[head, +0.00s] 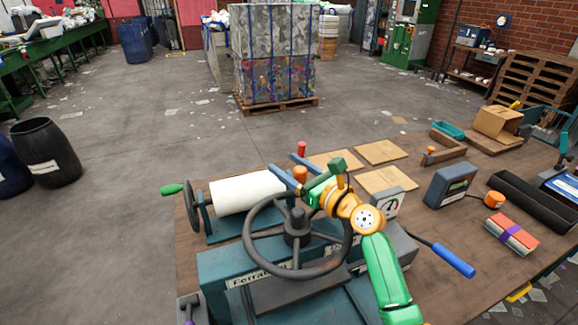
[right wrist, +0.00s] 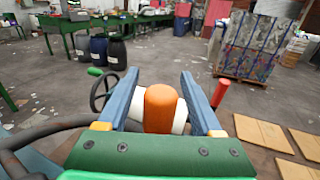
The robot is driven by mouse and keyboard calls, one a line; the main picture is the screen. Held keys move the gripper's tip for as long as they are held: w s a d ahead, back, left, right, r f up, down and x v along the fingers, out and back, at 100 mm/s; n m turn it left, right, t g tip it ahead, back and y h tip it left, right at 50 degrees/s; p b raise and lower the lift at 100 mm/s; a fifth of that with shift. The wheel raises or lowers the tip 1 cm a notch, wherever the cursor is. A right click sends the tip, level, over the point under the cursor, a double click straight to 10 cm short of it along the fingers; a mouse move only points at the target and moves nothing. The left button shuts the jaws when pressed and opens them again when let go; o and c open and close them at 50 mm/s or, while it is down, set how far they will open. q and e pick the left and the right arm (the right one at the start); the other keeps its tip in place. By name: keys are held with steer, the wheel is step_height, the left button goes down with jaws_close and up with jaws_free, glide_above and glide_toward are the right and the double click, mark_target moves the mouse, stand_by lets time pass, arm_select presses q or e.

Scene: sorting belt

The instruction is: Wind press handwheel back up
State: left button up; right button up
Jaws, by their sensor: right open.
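The press (head: 222,262) stands at the near edge of the bench, with its dark handwheel (head: 247,246) lying roughly flat on top around a central hub. An orange knob (head: 300,174) stands at the far side of the wheel rim; its foot is hidden. My right gripper (head: 294,170) is open, its two blue fingers on either side of the knob. In the right wrist view the orange knob (right wrist: 160,108) is between the fingers, with no clear grip on it. Part of the wheel rim (right wrist: 35,131) shows at the left there. My left gripper is not in view.
A white roll (head: 245,192) on a stand with a small green-handled wheel is behind the press. A red upright handle (head: 301,149) stands close beyond my right gripper. Cardboard squares (head: 381,152), a blue-grey box (head: 449,186) and a blue-handled lever (head: 453,260) are to the right.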

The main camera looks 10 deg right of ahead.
steer(key=shift+s+d, duration=0.1)
steer(key=shift+s, duration=0.05)
steer(key=shift+s+r, duration=0.1)
steer(key=c, duration=0.3)
jaws_close()
stand_by(0.8)
